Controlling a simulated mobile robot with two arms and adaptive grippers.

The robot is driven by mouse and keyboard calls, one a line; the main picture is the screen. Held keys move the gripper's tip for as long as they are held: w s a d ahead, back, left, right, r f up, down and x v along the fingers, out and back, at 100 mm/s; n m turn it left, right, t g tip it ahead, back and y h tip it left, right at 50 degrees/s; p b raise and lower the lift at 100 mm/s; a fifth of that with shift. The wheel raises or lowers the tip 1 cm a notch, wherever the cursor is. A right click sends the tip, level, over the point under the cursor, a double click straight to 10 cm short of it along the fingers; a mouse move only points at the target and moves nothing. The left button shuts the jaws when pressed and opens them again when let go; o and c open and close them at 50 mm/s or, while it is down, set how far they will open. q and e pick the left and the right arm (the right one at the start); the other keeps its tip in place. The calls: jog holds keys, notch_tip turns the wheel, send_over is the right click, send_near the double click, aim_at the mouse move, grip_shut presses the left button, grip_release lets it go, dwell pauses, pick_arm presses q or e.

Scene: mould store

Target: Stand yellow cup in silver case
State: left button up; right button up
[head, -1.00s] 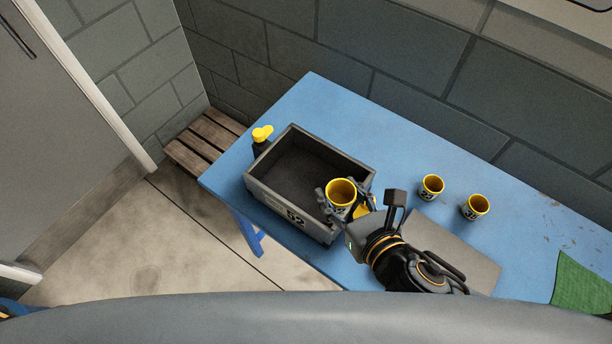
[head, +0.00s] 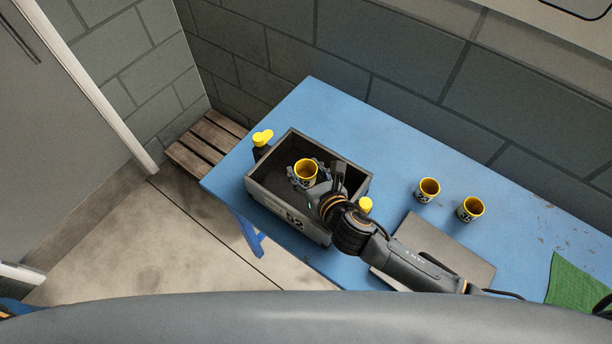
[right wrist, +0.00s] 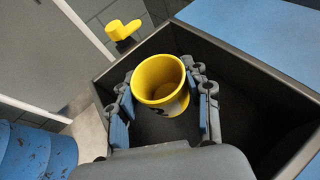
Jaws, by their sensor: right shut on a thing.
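The silver case (head: 263,196) is an open grey box with a dark inside, standing on the blue table; its rim also shows in the right wrist view (right wrist: 252,62). My right gripper (head: 306,179) is shut on a yellow cup (head: 306,168) with a dark band. The cup is upright and over the inside of the case. In the right wrist view, the cup (right wrist: 160,82) sits between the two fingers (right wrist: 163,112). I cannot tell whether its base touches the case floor. My left gripper is not in view.
Two more yellow cups (head: 427,189) (head: 470,209) stand on the blue table (head: 330,110) to the right. A grey flat panel (head: 440,245) and green cloth (head: 578,283) lie rightward.

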aim_at(306, 175)
jog(key=shift+s+f, duration=0.1)
jog(key=shift+f, duration=1.2)
jog(key=shift+f, duration=0.1)
